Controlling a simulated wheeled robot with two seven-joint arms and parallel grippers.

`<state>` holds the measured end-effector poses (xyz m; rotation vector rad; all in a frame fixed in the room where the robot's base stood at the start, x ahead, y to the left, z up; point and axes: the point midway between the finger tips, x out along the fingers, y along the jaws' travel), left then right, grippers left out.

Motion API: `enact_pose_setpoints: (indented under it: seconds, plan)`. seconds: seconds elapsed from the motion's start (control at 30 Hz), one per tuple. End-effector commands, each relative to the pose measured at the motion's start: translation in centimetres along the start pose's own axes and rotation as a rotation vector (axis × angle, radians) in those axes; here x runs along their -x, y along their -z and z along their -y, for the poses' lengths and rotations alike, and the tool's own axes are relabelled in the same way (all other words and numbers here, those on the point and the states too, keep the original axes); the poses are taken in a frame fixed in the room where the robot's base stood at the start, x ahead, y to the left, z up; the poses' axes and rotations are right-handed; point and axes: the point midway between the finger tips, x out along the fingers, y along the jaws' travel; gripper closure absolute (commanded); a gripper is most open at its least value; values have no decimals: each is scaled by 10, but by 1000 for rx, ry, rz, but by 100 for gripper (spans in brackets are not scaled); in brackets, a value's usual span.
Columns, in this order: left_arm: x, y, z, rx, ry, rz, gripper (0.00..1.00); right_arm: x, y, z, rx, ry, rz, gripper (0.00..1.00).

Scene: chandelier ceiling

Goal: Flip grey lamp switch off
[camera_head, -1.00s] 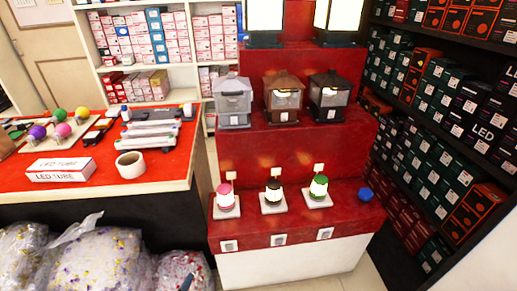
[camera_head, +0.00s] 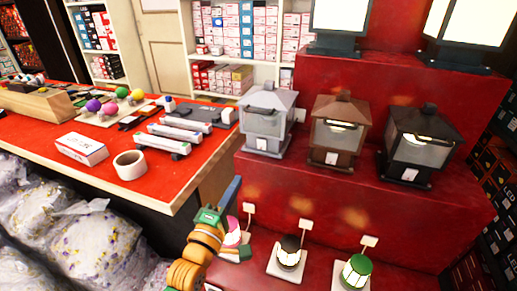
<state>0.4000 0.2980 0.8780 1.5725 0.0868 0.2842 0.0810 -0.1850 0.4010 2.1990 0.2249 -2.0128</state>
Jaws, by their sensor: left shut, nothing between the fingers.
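The grey lantern-shaped lamp (camera_head: 266,122) stands at the left end of the middle red step, with a small white square on its lower front. Its glass looks grey, without the bright glow of its neighbours. I cannot make out the position of any switch on it. My left gripper (camera_head: 222,222), orange, green and blue, is shut and empty. It is below and left of the grey lamp, apart from it, and partly covers the pink lamp (camera_head: 235,232). My right gripper is out of view.
A brown lamp (camera_head: 338,132) and a black lamp (camera_head: 420,145) stand to the right on the same step. A black-topped lamp (camera_head: 288,252) and a green lamp (camera_head: 356,270) stand below. The red-topped table (camera_head: 90,182) is at the left.

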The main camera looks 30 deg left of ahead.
Motion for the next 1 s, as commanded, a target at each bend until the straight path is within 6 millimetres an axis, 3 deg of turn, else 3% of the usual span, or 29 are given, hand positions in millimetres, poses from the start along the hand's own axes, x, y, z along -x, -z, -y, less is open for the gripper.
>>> enact_pose_setpoints:
  seconds: [0.6,0.8,1.0]
  plan:
    - [-118,0,-1,-2,-1,0,100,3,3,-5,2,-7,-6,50]
    - [-136,0,0,-2,0,0,100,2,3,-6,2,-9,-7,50]
    - [-138,0,0,-2,0,0,100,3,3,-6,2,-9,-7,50]
